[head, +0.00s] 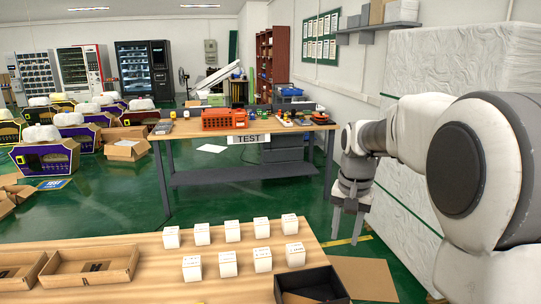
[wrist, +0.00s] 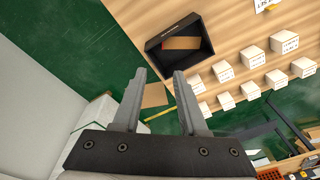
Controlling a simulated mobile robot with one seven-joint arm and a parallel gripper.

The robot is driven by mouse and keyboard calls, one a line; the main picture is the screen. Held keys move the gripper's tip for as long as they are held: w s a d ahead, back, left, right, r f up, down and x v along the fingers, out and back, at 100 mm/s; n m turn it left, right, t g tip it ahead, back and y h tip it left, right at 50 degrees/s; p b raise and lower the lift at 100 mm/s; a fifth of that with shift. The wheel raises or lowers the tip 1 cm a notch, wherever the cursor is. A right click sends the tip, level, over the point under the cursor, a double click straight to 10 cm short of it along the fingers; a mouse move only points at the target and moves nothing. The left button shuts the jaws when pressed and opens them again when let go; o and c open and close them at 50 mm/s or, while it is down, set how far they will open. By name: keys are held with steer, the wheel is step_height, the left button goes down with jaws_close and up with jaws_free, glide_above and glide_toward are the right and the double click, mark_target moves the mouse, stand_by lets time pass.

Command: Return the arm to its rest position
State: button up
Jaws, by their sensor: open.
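My gripper (head: 349,212) hangs at the end of my arm on the right of the head view, fingers pointing down. It is beyond the right end of the near table, over the floor. In the wrist view my gripper (wrist: 158,78) is open, with nothing between its fingers. A black box (wrist: 204,60) stands on the wooden table (wrist: 240,25), apart from the fingers, with a brown item (wrist: 181,43) inside. The black box (head: 335,280) also shows at the bottom of the head view, at the table's right corner.
White perfume boxes (head: 232,231) stand in two rows on the near table. A wrapped white block (head: 450,80) stands behind my arm. A flat cardboard sheet (head: 365,278) lies on the floor. The TEST table (head: 250,133) stands farther back.

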steer(key=s+a+r+n+t, duration=0.1)
steer(key=s+n+t, duration=0.1)
steer(key=s, duration=1)
steer(key=s+a+r+n+t, duration=0.2)
steer(key=s+n, duration=0.1)
steer(key=s, duration=1)
steer(key=shift+r, duration=0.2)
steer(key=shift+w+a, duration=0.1)
